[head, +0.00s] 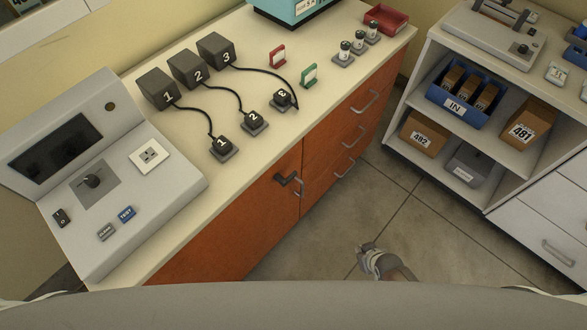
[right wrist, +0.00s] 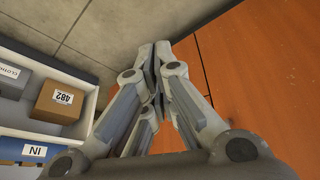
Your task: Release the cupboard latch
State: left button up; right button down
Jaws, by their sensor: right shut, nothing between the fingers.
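The cupboard latch (head: 288,181) is a dark handle near the right edge of the orange cupboard door (head: 238,232), below the bench top. My right gripper (head: 366,256) is over the floor, to the right of and below the latch in the head view, clearly apart from it. In the right wrist view the gripper's fingers (right wrist: 157,65) are together and empty. Orange panels (right wrist: 260,70) of the cabinet fill the right of that view. The latch does not show there. My left gripper is not in view.
Drawers with metal handles (head: 345,168) are right of the door. A grey control console (head: 120,215) and several black blocks with cables stand on the bench top (head: 240,150). A shelf unit (head: 400,95) with boxes is at right. Open floor (head: 385,205) lies between.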

jog(key=w+a+r+n+t+y, duration=0.1)
jog(key=w+a+r, duration=0.2)
jog(key=w+r, duration=0.45)
jog(key=n+y, duration=0.5)
send_near(294, 176)
notch_tip(294, 176, up, 4)
jog(key=shift+s+a+t+b, duration=0.25)
jog(key=shift+s+t+b, duration=0.05)
jog(key=shift+t, duration=0.1)
jog(key=shift+f, duration=0.15)
jog(key=shift+x, duration=4.9)
jog(key=shift+d+f, duration=0.1)
